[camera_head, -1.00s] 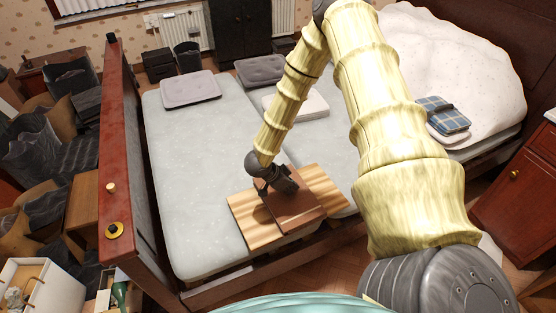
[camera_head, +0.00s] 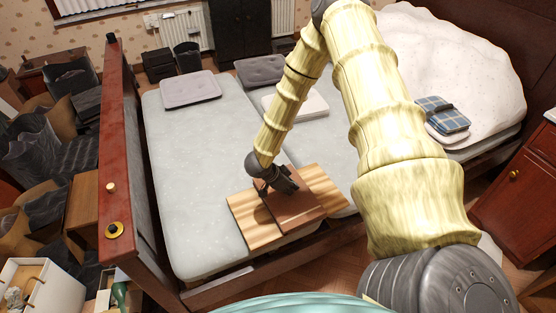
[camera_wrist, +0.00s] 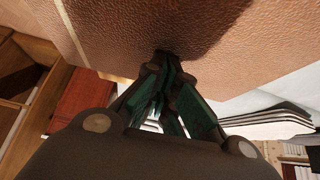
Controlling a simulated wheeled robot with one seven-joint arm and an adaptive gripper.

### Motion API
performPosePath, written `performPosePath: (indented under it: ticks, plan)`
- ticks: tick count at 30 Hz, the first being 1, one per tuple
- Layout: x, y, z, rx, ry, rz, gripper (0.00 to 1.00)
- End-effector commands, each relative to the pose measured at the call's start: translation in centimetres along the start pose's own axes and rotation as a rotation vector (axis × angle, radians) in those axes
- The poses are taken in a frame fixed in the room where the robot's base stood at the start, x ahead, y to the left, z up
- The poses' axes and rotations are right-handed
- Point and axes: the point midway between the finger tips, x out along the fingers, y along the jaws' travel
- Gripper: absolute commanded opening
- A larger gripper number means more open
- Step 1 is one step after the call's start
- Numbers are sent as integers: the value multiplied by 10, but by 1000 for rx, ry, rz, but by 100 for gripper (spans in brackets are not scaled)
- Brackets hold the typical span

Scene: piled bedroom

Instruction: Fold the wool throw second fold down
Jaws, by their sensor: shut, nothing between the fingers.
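The folded reddish-brown piece (camera_head: 299,211), which I take to be the wool throw, lies flat on a striped wooden board (camera_head: 246,216) on the bed. My gripper (camera_head: 290,189) is over its upper middle, pointing down, with the fingers together and nothing held. In the wrist view the throw's pebbled brown surface (camera_wrist: 255,45) fills the top, with a pale edge line at upper left. There the fingertips of my gripper (camera_wrist: 167,58) meet at or just above that surface; I cannot tell whether they touch. My gripper hides part of the throw.
Grey cushions (camera_head: 190,89) and a white folded item (camera_head: 305,104) lie farther up. A blue plaid folded cloth (camera_head: 441,113) is at right. The left mattress is mostly bare.

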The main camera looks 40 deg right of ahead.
Motion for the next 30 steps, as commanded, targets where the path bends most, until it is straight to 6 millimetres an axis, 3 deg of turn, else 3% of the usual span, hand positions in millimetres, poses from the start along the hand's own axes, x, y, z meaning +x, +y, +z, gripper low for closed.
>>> performPosePath:
  ticks: [19,30]
  plan:
    - [-13,0,-8,0,-1,0,0]
    - [-40,0,-26,0,-1,0,0]
